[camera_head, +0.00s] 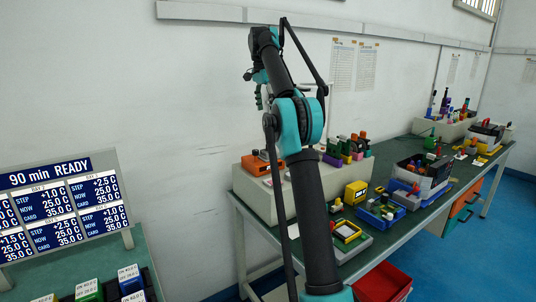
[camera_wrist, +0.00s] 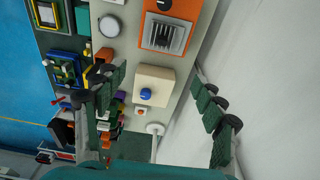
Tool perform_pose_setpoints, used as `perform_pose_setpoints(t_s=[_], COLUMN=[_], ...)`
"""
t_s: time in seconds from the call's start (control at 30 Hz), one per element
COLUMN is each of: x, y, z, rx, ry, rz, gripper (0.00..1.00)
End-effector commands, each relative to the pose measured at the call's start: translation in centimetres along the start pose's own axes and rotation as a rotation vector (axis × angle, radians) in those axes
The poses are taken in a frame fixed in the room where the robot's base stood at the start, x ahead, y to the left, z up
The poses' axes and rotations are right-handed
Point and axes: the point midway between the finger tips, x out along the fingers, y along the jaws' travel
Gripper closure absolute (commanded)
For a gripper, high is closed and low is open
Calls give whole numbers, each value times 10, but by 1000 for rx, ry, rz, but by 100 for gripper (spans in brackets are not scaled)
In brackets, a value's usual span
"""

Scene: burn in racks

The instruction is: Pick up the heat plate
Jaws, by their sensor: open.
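An orange box with a dark finned plate on its face, which may be the heat plate, sits on the pale raised shelf at the back of the green bench. It shows at the near left end in the head view (camera_head: 262,163) and at the top in the wrist view (camera_wrist: 166,36). I cannot tell for sure that it is the heat plate. My gripper (camera_wrist: 162,104) is open and empty, its fingers spread wide to either side in the wrist view. In the head view my gripper (camera_head: 258,92) is raised in front of the white wall, above the shelf and apart from the orange box.
A cream box with a blue knob (camera_wrist: 152,86) stands on the shelf beside the orange box. Coloured tools and grey bins (camera_head: 428,172) crowd the bench to the right. A red bin (camera_head: 383,283) is below it. A display board (camera_head: 66,205) stands at left. The wall is close behind.

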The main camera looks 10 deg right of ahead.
Motion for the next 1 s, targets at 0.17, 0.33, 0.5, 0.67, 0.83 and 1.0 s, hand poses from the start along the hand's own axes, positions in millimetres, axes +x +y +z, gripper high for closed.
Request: perform_pose_setpoints(t_s=[0.17,0.33,0.5,0.67,0.83,1.0], x=[16,40,68,95,116,125], y=[0,0,0,0,0,0], z=[0,0,0,0,0,1], rx=[1,0,0,0,0,-1], ry=[0,0,0,0,0,0], rz=[0,0,0,0,0,0], gripper=[30,30,30,30,30,30])
